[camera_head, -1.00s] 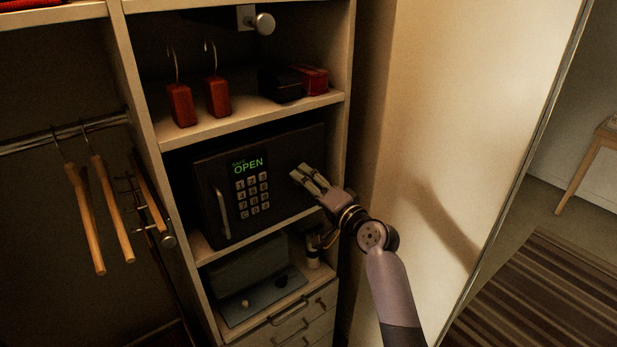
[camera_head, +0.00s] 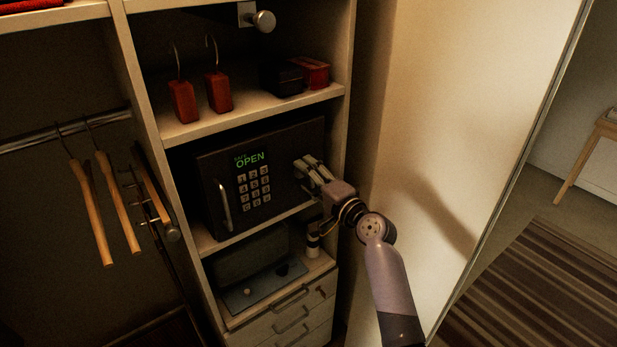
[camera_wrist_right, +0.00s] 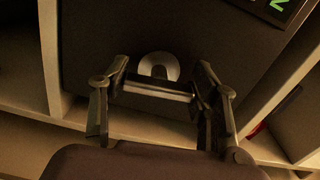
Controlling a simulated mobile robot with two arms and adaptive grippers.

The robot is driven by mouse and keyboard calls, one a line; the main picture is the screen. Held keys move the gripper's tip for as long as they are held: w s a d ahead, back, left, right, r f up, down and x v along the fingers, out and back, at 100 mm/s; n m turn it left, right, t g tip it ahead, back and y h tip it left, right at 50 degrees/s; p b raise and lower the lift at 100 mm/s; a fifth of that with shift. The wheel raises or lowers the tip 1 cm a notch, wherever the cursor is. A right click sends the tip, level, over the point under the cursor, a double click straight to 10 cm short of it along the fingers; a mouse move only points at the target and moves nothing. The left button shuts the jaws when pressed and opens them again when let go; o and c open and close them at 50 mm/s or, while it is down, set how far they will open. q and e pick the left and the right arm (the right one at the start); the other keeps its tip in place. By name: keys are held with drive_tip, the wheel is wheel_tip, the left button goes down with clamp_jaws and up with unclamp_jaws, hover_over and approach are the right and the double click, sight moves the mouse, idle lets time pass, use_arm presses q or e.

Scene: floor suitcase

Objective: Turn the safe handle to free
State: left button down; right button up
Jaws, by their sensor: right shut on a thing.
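The dark safe (camera_head: 209,176) stands on the middle shelf with its door closed against its front. Its display (camera_head: 250,159) reads OPEN in green above a keypad (camera_head: 253,188). My right gripper (camera_head: 301,168) is at the right part of the safe front, right of the keypad. In the right wrist view my right gripper (camera_wrist_right: 155,90) is shut on the safe handle (camera_wrist_right: 150,87), a dark bar with a bright edge, lying across between the fingers. A pale arch-shaped piece (camera_wrist_right: 158,62) shows just behind it. In the head view my fingers hide the handle. My left gripper is out of view.
A silver vertical pull (camera_head: 224,206) is at the safe's left. A grey case (camera_head: 250,258) sits below. Wooden hangers (camera_head: 90,213) hang left. A pale wardrobe door (camera_head: 450,110) stands to the right.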

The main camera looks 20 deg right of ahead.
drive_tip(key=o, duration=1.2)
drive_tip(key=shift+d, duration=0.1)
drive_tip(key=shift+c, duration=0.2)
drive_tip(key=v, duration=1.2)
